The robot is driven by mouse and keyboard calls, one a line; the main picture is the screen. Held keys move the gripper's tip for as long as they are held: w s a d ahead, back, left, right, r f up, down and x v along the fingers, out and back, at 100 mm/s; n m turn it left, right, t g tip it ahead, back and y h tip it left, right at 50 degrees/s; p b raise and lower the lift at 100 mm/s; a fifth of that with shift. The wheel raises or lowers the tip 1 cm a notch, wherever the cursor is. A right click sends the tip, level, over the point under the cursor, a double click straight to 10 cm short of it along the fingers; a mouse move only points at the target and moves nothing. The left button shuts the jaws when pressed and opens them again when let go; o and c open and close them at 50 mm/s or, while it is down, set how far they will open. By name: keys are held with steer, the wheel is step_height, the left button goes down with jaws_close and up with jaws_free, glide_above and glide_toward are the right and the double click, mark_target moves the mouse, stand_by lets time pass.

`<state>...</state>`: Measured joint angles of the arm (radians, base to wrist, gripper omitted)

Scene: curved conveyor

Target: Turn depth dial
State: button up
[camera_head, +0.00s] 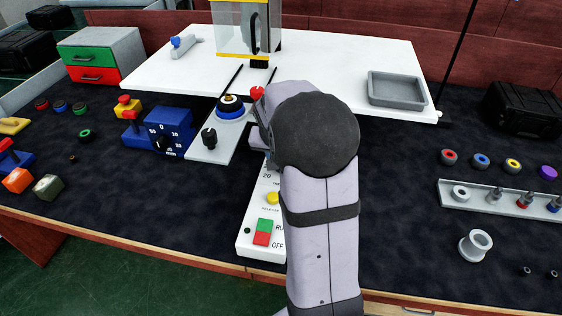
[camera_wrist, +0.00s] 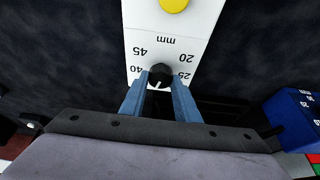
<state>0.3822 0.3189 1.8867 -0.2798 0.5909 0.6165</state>
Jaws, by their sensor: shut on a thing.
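The depth dial (camera_wrist: 160,75) is a small black knob with a white pointer line, on a white panel (camera_wrist: 200,20) printed with "mm", 20, 25, 40 and 45. My gripper (camera_wrist: 161,90) has its two blue fingers shut on the dial's sides in the wrist view. The pointer line shows on the near side of the knob; the lower scale is hidden by the fingers and wrist. In the head view my arm covers the dial, and only the front of the white panel (camera_head: 246,238) shows, with a yellow button (camera_head: 272,198) and a green and red RUN/OFF switch (camera_head: 263,232).
A grey plate with a black knob (camera_head: 209,138) and a blue-based dial (camera_head: 231,106) lies left of my arm. A blue box with a dial (camera_head: 170,128) stands further left. A grey tray (camera_head: 396,88) sits on the white table.

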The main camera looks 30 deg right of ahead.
stand_by(0.3)
steer(key=o, duration=1)
steer(key=shift+o, duration=0.2)
steer(key=v, duration=0.7)
steer(key=shift+r, duration=0.2)
steer(key=shift+a, duration=0.1)
steer(key=s+a+r+n+g+y+p, duration=0.2)
steer(key=s+a+n+p, duration=0.7)
steer(key=s+a, duration=1)
steer(key=g+y+p, duration=0.1)
steer(key=p, duration=0.3)
steer(key=shift+a, duration=0.2)
